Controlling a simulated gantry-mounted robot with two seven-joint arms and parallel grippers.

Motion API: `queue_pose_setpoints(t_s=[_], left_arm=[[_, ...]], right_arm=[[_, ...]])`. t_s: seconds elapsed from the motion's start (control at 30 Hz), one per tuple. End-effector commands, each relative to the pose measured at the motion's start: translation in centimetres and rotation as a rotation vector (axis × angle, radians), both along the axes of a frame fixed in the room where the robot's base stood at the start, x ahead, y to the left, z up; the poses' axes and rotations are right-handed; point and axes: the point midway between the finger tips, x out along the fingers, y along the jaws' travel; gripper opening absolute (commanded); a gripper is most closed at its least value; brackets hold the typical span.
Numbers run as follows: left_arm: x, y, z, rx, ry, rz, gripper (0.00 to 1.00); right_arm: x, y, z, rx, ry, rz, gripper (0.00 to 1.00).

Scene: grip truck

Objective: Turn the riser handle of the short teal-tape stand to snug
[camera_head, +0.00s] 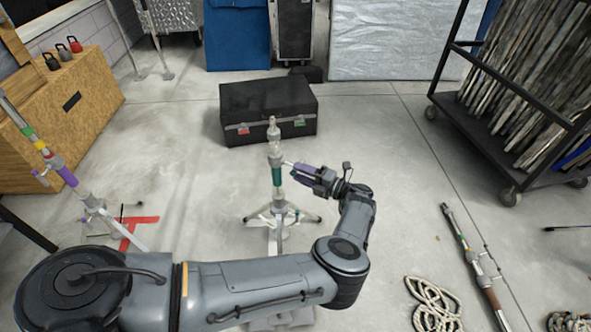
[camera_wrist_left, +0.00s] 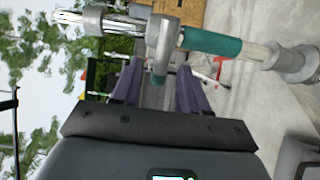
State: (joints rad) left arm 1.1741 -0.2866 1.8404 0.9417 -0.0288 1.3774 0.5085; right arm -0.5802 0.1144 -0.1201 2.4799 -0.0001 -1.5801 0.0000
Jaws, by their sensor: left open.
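The short stand (camera_head: 274,133) stands upright on the floor in front of my left arm, with a teal tape band (camera_head: 277,175) on its column. The teal tape also shows in the left wrist view (camera_wrist_left: 212,42), where the column runs sideways across the top. A grey collar (camera_wrist_left: 163,32) sits beside the tape, and its handle (camera_wrist_left: 158,76) points toward my gripper. My left gripper (camera_head: 295,170) is open, its purple fingers reaching the column from the right. In the wrist view the fingers (camera_wrist_left: 160,82) lie on either side of the handle's end; contact cannot be told.
A black case (camera_head: 268,108) sits close behind the stand. A taller stand with purple tape (camera_head: 68,176) is at the left, near red floor tape (camera_head: 130,232). A rack cart (camera_head: 520,150), a lying pole (camera_head: 474,262) and coiled rope (camera_head: 433,303) are at the right.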

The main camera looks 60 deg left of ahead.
Motion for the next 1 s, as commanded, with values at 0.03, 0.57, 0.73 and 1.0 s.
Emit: queue_pose_setpoints(t_s=[0.03, 0.57, 0.73, 1.0], left_arm=[[0.6, -0.8, 0.1, -0.002, 0.0, -0.004, 0.44], [3.8, -6.7, 0.0, 0.0, 0.001, -0.001, 0.44], [3.9, -7.0, 0.0, 0.0, 0.001, 0.0, 0.44], [3.9, -7.0, 0.0, 0.0, 0.001, 0.0, 0.44]], right_arm=[[0.0, 0.0, 0.4, 0.0, 0.0, -0.001, 0.51], [0.0, -0.2, 0.9, -0.007, 0.0, 0.005, 0.51], [0.0, -0.2, 0.9, -0.01, -0.001, 0.006, 0.51], [0.0, -0.2, 0.9, -0.009, 0.0, 0.006, 0.51]])
